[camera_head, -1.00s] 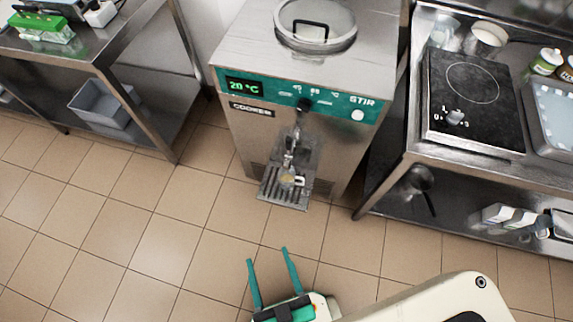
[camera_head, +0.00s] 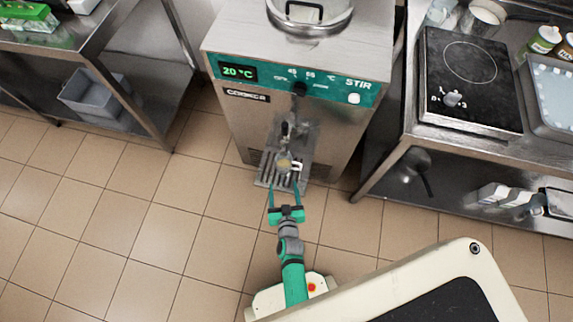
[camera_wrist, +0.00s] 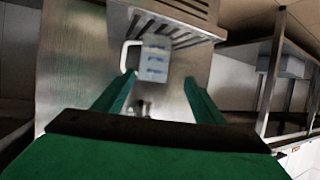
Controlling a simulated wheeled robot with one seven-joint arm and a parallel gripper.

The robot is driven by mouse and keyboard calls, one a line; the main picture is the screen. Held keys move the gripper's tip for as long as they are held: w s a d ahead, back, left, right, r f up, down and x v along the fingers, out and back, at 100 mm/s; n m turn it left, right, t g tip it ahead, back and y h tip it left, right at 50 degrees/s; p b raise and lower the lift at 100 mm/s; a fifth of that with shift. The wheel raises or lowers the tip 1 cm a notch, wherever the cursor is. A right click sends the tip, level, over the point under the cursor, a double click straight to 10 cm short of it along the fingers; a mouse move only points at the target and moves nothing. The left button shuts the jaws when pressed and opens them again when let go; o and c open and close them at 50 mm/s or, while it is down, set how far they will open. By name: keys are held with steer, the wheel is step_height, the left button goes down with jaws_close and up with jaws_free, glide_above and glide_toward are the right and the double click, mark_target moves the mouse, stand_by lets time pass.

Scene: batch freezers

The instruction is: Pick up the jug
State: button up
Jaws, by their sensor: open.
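The jug (camera_head: 284,165) is a small, pale vessel with a white handle on its right in the head view. It stands on the slatted drip tray (camera_head: 265,181) under the spout of the batch freezer. In the wrist view the jug (camera_wrist: 153,62) looks clear with blue marks, its white handle on the left. My gripper (camera_head: 285,187) is open and points at the jug from the front. In the wrist view its two green fingertips (camera_wrist: 159,78) lie either side of the jug's near end, with nothing gripped. I cannot tell how deep the jug sits between them.
The batch freezer (camera_head: 310,125) shows 20 °C, and its spout (camera_head: 288,130) hangs just above the jug. A steel table with a hotplate (camera_head: 468,80) stands at the right. A steel table with a grey bin (camera_head: 92,98) below is at the left. Tiled floor is free between.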

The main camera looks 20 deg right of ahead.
mark_target(284, 170)
steer(key=x, duration=0.8)
steer(key=shift+s+d+f, duration=0.1)
steer(key=shift+d+f, duration=0.15)
steer(key=shift+d, duration=0.1)
steer(key=shift+r+x, duration=0.15)
steer(key=shift+x, duration=0.85)
steer(key=shift+r+x, duration=0.1)
steer(key=shift+x, duration=2.1)
steer(key=shift+d, duration=0.2)
steer(key=c, duration=1)
steer(key=shift+s+d+r, duration=0.1)
steer(key=shift+r, duration=0.15)
